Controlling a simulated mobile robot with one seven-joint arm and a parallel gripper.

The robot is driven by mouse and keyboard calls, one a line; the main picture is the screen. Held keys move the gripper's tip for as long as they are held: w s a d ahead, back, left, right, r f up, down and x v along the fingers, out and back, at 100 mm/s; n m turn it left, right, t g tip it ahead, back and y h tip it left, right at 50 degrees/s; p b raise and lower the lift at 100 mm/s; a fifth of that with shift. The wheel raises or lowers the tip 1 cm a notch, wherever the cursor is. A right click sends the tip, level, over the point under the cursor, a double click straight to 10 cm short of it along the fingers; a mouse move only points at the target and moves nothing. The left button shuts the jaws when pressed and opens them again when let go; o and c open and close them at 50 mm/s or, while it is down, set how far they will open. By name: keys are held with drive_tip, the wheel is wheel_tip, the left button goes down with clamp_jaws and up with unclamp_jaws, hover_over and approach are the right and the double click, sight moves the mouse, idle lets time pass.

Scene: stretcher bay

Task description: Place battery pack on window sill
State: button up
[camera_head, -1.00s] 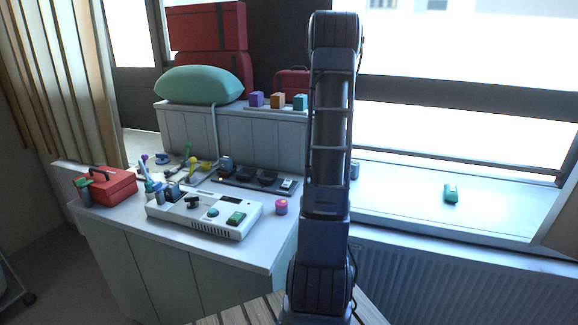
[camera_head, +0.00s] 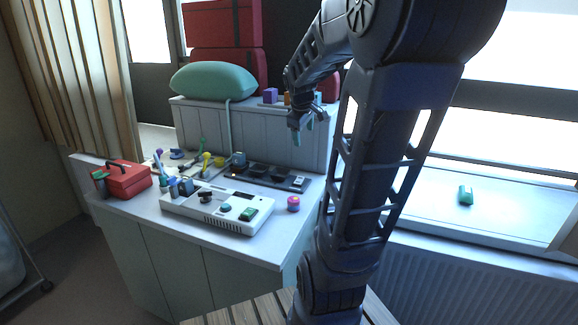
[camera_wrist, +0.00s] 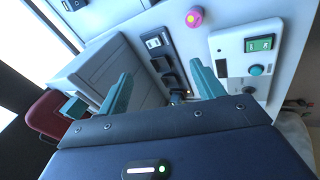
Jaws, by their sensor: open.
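No item is clearly marked as the battery pack. A dark charger-like strip (camera_head: 262,176) on the counter has several bays; a pale-faced block (camera_head: 299,181) sits at its right end. The strip also shows in the wrist view (camera_wrist: 168,66). A green block (camera_head: 249,214) sits on a white device (camera_head: 190,210), and shows in the wrist view (camera_wrist: 260,44).
A pink round pot (camera_head: 293,203) stands right of the white device. A red toolbox (camera_head: 128,180) and small tools are at left. Behind, a raised ledge (camera_head: 250,122) holds coloured cubes, a green pillow (camera_head: 213,81) and red bags. The sill is mostly clear.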

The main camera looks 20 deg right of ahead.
drive_tip(key=s+a+f+m+y, duration=0.1)
drive_tip(key=s+a+m, duration=0.2)
drive_tip(key=s+a, duration=0.3)
drive_tip(key=s+a+f+m+y, duration=0.1)
drive_tip(key=s+a+m+y, duration=0.1)
drive_tip(key=s+a, duration=0.4)
drive_tip(key=s+m, duration=0.1)
drive_tip(key=s, duration=0.3)
drive_tip(key=shift+s+a+f+m, duration=0.15)
drive_tip(key=shift+s+f+m, duration=0.05)
drive_tip(key=shift+s+m, duration=0.2)
